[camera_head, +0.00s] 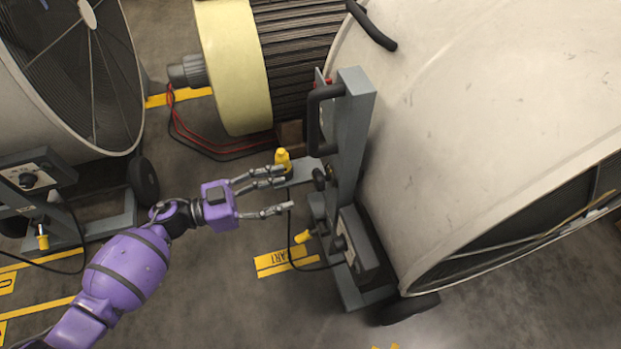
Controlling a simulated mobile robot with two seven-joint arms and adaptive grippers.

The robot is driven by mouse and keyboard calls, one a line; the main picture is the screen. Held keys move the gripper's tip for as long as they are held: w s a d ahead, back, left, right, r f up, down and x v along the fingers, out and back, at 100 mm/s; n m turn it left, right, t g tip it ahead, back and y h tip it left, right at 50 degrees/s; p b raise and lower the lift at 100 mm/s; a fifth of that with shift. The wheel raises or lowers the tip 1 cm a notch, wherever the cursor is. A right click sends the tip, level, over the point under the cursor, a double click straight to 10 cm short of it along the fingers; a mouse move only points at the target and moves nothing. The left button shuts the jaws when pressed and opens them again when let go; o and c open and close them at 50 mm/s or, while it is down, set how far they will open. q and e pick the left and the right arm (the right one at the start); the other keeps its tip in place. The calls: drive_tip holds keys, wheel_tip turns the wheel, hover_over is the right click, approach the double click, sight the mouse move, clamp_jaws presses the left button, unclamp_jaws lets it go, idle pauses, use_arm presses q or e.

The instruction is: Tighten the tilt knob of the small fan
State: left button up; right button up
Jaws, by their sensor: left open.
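A large off-white drum fan (470,100) stands on a grey wheeled stand (352,130) at the right. A small black knob (320,179) is on the side of the stand's upright, and its lower part is dark and hard to make out. My left gripper (287,191), on the purple arm, is open and empty. Its fingers point right toward the knob, with a short gap between fingertips and knob. A second drum fan (75,125) stands at the left, partly cut off. I cannot tell which fan is the small one. My right gripper is not in view.
A yellow bottle-like object (283,160) is just behind the upper fingers. A control box (362,243) with a dangling yellow plug (303,236) sits low on the right stand. A motor (232,65) with red and black cables stands behind. Clear floor lies in front.

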sight(316, 183)
use_arm(q)
drive_tip(key=b+x, duration=0.1)
drive_tip(key=x, duration=0.6)
drive_tip(key=shift+d, duration=0.4)
drive_tip(key=c, duration=1.1)
